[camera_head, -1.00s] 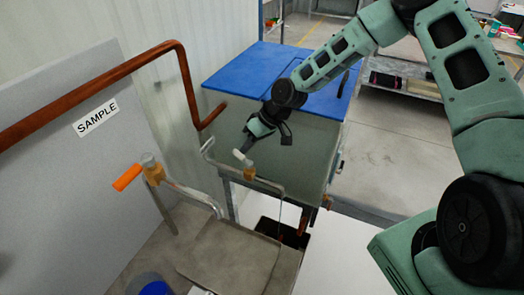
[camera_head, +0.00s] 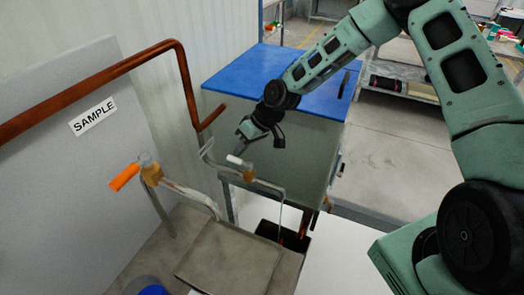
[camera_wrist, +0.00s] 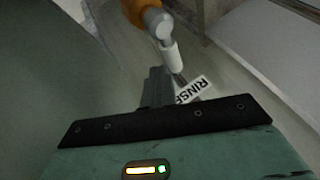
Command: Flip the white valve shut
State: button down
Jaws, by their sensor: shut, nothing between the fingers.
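The white valve handle (camera_head: 236,160) sits on a brass-coloured valve body (camera_head: 248,174) on a thin bent pipe, in front of the blue-lidded tank. In the wrist view the white handle (camera_wrist: 172,58) reaches from a grey hub and orange-brown body (camera_wrist: 140,8) toward my fingertips. My gripper (camera_head: 241,149) is shut and empty, just behind and above the handle in the head view. In the wrist view my dark fingers (camera_wrist: 158,75) are together, close to the handle's left side near its free end. I cannot tell whether they touch.
A second valve with an orange handle (camera_head: 124,177) stands to the left, below the SAMPLE label (camera_head: 93,116). A copper pipe (camera_head: 100,84) crosses the left. The blue-lidded tank (camera_head: 225,70) is behind my gripper.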

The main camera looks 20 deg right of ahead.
jog(key=b+v, duration=0.2)
jog(key=v, duration=1.5)
jog(key=shift+r, duration=0.2)
jog(key=s+a+f+n+g+h, duration=0.1)
jog(key=s+a+g+h, duration=0.1)
jog(key=s+a, duration=0.5)
jog(key=s+a+r+h, duration=0.1)
jog(key=s+h, duration=0.1)
jog(key=s, duration=1)
jog(key=s+a+r+h, duration=0.2)
jog(key=s, duration=1)
jog(key=shift+s+a+r+n, duration=0.15)
jog(key=shift+s+r+n, duration=0.2)
jog(key=shift+n, duration=0.05)
